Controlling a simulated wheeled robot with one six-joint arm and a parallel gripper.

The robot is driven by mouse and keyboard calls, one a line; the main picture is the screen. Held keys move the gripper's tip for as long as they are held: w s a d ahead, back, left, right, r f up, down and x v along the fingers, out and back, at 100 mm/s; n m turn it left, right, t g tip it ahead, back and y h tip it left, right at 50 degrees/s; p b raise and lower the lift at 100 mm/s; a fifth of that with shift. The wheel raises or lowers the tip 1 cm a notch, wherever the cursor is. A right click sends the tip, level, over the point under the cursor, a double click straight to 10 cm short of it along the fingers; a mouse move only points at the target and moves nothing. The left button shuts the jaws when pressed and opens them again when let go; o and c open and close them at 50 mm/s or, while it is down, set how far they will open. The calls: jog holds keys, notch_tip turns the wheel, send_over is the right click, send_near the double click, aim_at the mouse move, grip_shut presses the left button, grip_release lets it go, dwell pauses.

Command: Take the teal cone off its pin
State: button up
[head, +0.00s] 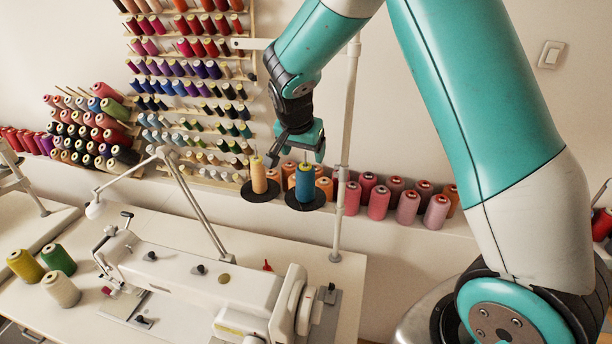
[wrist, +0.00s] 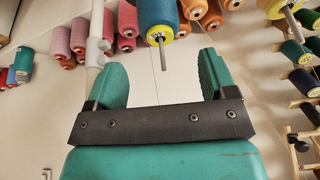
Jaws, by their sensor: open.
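The teal cone (head: 305,183) stands upright on its pin over a black disc (head: 318,203) of the thread stand, its pin tip showing above it. My gripper (head: 301,152) is above the cone, pointing down. In the wrist view, my gripper (wrist: 163,52) is open and empty, one finger on each side. The teal cone (wrist: 158,14) is beyond the fingertips at the top edge, its yellow-ringed end and bare pin (wrist: 164,55) facing me. The pin reaches between the fingers. The cone's far end is cut off there.
A cream cone (head: 259,175) stands on the neighbouring disc, just left. The stand's white pole (head: 347,125) rises close on the right. Pink and orange cones (head: 378,201) line a shelf behind. A thread rack (head: 190,80) covers the wall. A sewing machine (head: 200,285) is below.

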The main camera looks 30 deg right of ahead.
aim_at(305, 165)
jog(key=shift+a+p+x, duration=0.2)
jog(key=shift+p+x, duration=1.35)
jog(key=shift+x, duration=1.65)
jog(key=shift+s+f, duration=0.1)
jog(key=shift+s, duration=0.05)
jog(key=shift+c, duration=0.3)
jog(key=c, duration=1.2)
jog(key=shift+c, duration=0.2)
jog(key=shift+r, duration=0.2)
